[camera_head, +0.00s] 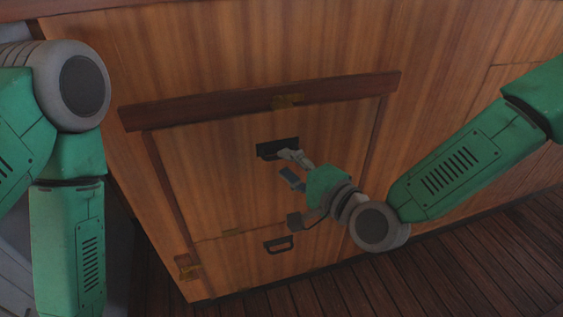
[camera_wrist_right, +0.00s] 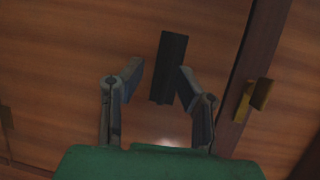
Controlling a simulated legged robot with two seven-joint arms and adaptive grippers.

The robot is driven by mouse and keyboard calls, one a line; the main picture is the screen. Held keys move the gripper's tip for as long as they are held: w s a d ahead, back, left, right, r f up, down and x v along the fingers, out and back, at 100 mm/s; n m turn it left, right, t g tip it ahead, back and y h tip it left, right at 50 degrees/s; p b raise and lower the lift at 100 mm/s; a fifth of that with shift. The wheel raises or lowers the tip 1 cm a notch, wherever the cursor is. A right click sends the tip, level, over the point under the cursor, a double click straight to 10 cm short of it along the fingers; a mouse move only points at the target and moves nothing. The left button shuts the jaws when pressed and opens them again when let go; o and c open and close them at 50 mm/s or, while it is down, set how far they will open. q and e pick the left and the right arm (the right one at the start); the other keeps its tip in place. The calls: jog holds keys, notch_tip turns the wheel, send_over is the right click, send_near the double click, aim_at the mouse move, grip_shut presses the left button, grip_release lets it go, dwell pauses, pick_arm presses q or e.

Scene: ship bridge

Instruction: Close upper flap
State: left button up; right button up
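The upper flap (camera_head: 210,165) is a wooden panel in the cabinet front, below a dark trim bar. It looks upright and about flush with the front; I cannot tell whether a small gap remains. Its dark handle (camera_head: 277,148) is near its top, and shows in the right wrist view (camera_wrist_right: 169,66). My right gripper (camera_head: 288,167) is in front of the flap, just below the handle. In the wrist view its fingers (camera_wrist_right: 155,84) are apart, with the handle between and beyond their tips; contact is unclear. My left arm hangs at the left, its gripper out of view.
A brass hinge (camera_head: 187,267) is at the lower left. Wooden floor (camera_head: 450,270) is clear at the lower right.

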jog(key=shift+d, duration=0.3)
jog(key=c, duration=0.7)
grip_shut()
jog(key=shift+a, duration=0.2)
jog(key=o, duration=0.6)
grip_release()
jog(key=shift+a, duration=0.35)
jog(key=shift+o, duration=0.5)
jog(key=shift+a, duration=0.55)
pick_arm(q)
jog(key=shift+d+r, duration=0.1)
jog(key=shift+d, duration=0.05)
pick_arm(e)
jog(key=v, duration=1.2)
jog(key=shift+d, duration=0.15)
jog(key=shift+f, duration=0.1)
